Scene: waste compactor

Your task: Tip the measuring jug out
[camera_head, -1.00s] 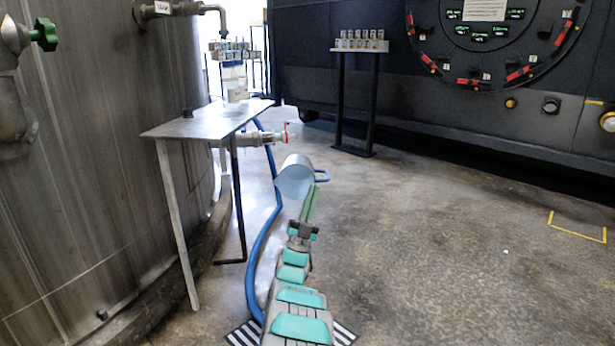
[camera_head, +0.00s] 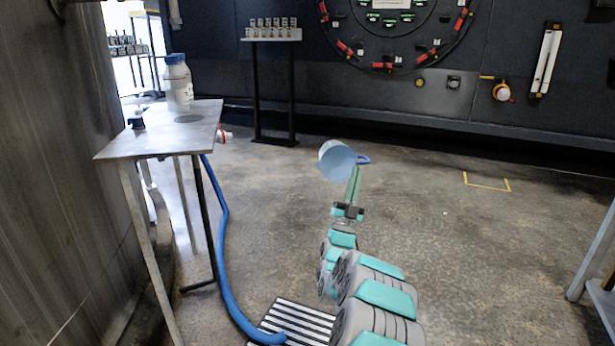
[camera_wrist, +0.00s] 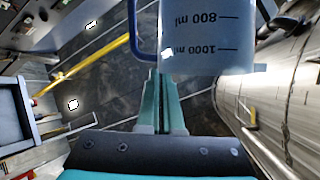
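The measuring jug (camera_head: 335,160) is pale and translucent with a blue handle (camera_head: 363,159). In the head view it is held out ahead of me in the air, tilted off upright. My gripper (camera_head: 355,175) has its long green fingers close together at the jug's handle side. In the wrist view the jug (camera_wrist: 205,55) is at the top, with its 800 and 1000 ml marks upside down. The handle (camera_wrist: 136,32) is to its left, and the fingers (camera_wrist: 162,90) reach up to it. The exact grip point and the jug's contents are hidden.
A striped floor grate (camera_head: 290,318) with a blue hose (camera_head: 222,255) running to it lies at the lower middle. A metal table (camera_head: 165,135) with a white bottle (camera_head: 179,85) stands at left. A small-box stand (camera_head: 272,38) is behind. Open floor lies right.

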